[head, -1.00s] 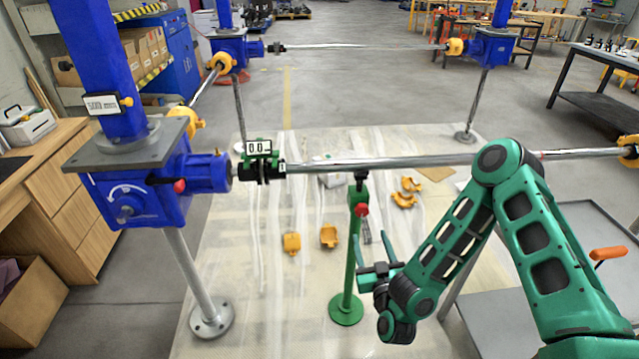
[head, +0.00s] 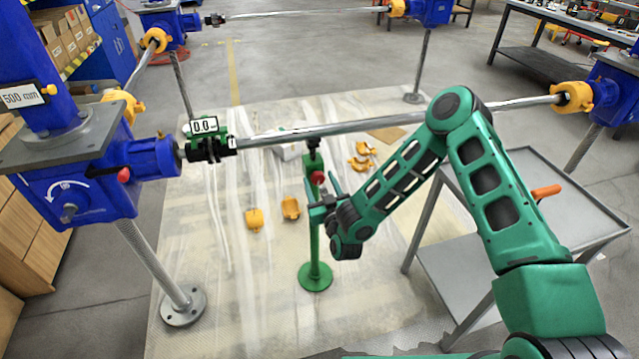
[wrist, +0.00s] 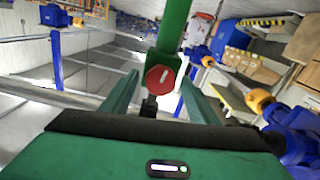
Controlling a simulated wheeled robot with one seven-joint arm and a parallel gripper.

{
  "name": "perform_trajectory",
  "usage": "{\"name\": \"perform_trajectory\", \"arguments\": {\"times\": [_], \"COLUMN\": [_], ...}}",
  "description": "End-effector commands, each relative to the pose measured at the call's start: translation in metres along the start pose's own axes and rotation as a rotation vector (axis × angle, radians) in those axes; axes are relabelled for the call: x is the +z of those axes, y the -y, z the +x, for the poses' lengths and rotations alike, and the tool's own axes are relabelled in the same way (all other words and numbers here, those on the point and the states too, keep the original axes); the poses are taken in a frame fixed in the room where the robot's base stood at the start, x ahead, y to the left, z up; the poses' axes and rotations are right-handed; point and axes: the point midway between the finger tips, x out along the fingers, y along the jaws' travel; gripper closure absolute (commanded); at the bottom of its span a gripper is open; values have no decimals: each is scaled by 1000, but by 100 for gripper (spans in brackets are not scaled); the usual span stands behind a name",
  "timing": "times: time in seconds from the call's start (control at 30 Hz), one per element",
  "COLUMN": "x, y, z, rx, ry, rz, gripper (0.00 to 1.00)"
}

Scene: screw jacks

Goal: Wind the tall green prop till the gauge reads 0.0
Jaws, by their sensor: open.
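The tall green prop (head: 314,245) stands upright on a round green foot on the pale sheet, its top near the long shaft. A red hexagonal knob (head: 317,177) sits on it near the top. My gripper (head: 322,203) is beside the prop, just below the knob in the head view. In the wrist view, the knob (wrist: 160,79) shows between my open fingers, with the green prop (wrist: 173,25) behind and above it. I cannot tell if the fingers touch anything. The gauge (head: 203,125), on a green clamp at the shaft's left end, appears to read 0.0.
A blue gearbox (head: 80,185) on a steel screw stands at left. The steel shaft (head: 350,130) crosses above the prop. Orange pieces (head: 291,208) lie on the sheet. A grey cart (head: 565,200) stands at right.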

Motion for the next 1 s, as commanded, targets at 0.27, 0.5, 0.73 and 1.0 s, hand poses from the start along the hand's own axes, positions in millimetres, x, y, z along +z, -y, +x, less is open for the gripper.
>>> {"name": "perform_trajectory", "arguments": {"times": [0.27, 0.5, 0.73, 1.0], "x": [0, 0, 0, 0], "y": [0, 0, -1, -1], "z": [2, 2, 2, 2], "rx": [0, 0, 1, 1], "ry": [0, 0, -1, 0], "rz": [1, 0, 60, 159], "gripper": [46, 87, 87, 87]}}
